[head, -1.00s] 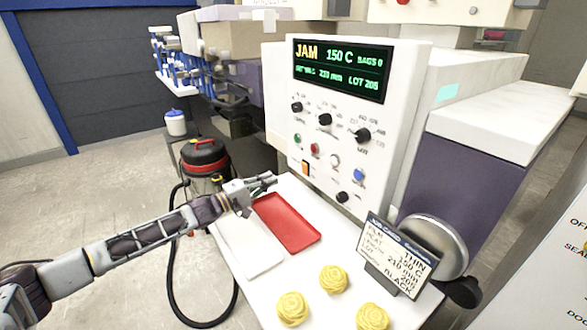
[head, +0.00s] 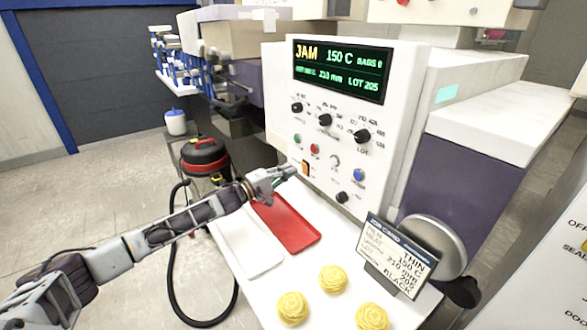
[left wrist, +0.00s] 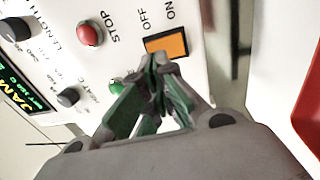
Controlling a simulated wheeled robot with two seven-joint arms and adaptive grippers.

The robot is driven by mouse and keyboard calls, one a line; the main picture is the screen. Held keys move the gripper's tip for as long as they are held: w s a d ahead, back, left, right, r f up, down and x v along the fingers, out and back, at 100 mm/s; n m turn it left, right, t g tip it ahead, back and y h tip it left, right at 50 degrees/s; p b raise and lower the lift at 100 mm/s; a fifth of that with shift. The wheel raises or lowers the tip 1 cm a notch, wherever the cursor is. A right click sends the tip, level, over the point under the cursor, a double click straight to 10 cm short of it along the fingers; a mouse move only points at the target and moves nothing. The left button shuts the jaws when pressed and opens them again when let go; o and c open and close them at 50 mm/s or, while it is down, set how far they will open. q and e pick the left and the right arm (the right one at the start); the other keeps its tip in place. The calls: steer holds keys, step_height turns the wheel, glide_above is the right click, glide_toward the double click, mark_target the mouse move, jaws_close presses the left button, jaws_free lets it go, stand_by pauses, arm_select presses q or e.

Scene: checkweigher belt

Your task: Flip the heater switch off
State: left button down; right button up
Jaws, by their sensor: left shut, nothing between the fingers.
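The heater switch is an orange rocker (head: 305,168) low on the left side of the white control panel (head: 283,137). In the left wrist view the orange rocker (left wrist: 166,45) sits in a dark frame beside the words OFF and ON. My left gripper (head: 291,171) is shut and empty, its tips just short of the switch in the head view. In the left wrist view the closed fingertips (left wrist: 152,62) are at the lower edge of the switch; whether they touch it I cannot tell. My right gripper is not in view.
A red stop button (left wrist: 89,33) and a green button (left wrist: 116,86) are close to the switch. Below lie a red tray (head: 288,224), a white tray (head: 247,245), several yellow rosettes (head: 333,279) and a job card (head: 397,256).

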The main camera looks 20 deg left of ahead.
mark_target(304, 169)
arm_select(q)
steer(key=shift+x, duration=1.3)
